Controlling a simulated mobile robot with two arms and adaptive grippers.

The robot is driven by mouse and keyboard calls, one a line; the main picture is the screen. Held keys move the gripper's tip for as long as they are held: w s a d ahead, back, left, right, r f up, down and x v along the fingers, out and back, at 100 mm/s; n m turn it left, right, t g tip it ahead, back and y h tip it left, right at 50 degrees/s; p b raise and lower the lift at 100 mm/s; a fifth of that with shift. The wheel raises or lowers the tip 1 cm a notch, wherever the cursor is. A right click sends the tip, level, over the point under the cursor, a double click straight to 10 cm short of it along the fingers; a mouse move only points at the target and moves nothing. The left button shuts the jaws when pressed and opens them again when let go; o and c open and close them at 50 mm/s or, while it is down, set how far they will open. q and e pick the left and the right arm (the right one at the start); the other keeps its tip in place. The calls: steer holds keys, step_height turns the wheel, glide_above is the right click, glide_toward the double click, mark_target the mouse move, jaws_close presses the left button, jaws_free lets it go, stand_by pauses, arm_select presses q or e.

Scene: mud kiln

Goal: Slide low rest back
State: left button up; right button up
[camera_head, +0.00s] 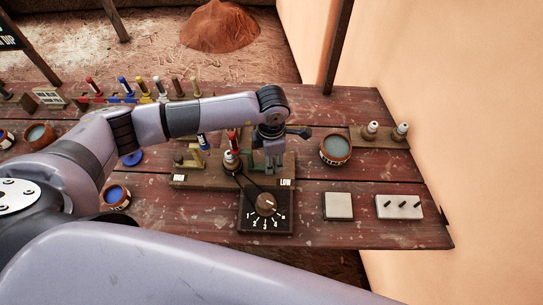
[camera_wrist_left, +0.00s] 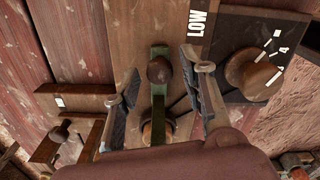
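The low rest is a green slide with a round brown knob (camera_wrist_left: 160,70), on a wooden board (camera_wrist_left: 140,22) marked LOW (camera_wrist_left: 198,22). My left gripper (camera_wrist_left: 158,82) is open above the board, with one finger on each side of the green slide and its knob. A gap shows between each finger and the knob. In the head view, my left gripper (camera_head: 268,164) points down near the LOW label (camera_head: 286,182) and largely hides the rest. My right gripper is not in view.
A black dial box with a brown knob (camera_head: 266,204) stands in front of the board. A red-topped tool (camera_head: 232,150) stands left of the gripper. A round pot (camera_head: 335,149) and pale blocks (camera_head: 338,206) lie to the right. Several coloured tools line the back left.

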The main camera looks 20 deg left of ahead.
arm_select(q)
jaws_close()
stand_by(0.6)
